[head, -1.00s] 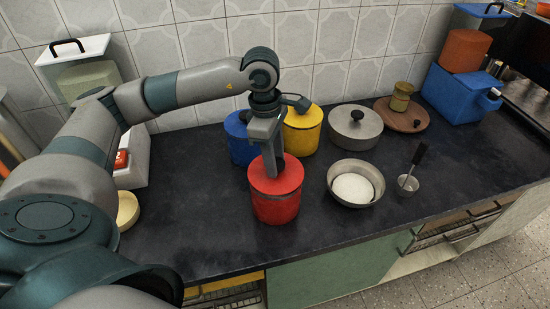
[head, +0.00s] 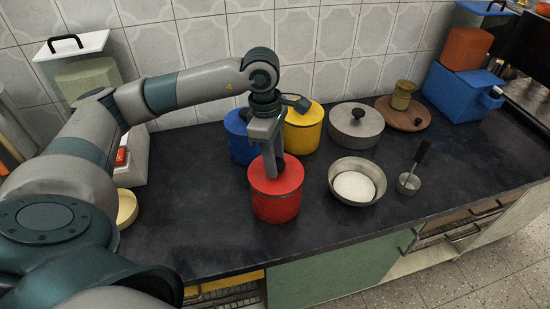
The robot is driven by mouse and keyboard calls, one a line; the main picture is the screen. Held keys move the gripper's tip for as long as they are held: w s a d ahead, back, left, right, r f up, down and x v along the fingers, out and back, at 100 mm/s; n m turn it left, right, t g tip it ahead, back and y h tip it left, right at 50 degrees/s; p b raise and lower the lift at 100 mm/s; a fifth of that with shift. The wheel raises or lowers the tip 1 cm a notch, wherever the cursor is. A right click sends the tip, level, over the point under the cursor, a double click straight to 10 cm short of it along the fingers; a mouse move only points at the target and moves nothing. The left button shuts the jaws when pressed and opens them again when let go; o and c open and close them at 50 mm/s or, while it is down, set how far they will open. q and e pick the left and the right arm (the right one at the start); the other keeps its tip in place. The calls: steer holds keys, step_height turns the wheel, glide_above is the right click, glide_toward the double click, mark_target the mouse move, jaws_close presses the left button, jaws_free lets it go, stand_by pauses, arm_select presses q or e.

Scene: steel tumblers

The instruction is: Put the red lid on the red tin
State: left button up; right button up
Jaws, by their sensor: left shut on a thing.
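The red tin (head: 276,208) stands upright on the dark counter, near its front edge. The red lid (head: 290,180) lies on top of the tin, looking level and lined up with the rim. My left gripper (head: 272,168) points down at the middle of the lid from above and is shut on it; its fingers hide the point of grip. Whether the lid is fully seated cannot be told. My right gripper is not in view.
Behind stand a blue tin (head: 240,140) and a yellow tin (head: 303,130), close to my left gripper. The counter left of the red tin is clear.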

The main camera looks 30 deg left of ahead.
arm_select(q)
steer(key=shift+a+f, duration=0.1)
steer(key=shift+f, duration=0.2)
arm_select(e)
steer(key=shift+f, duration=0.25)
arm_select(q)
steer(key=o, duration=1.2)
steer(key=shift+o, duration=0.2)
steer(key=shift+a+f, duration=0.1)
steer(key=shift+f, duration=0.05)
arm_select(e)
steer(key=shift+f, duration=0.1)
arm_select(q)
steer(key=shift+b, duration=0.3)
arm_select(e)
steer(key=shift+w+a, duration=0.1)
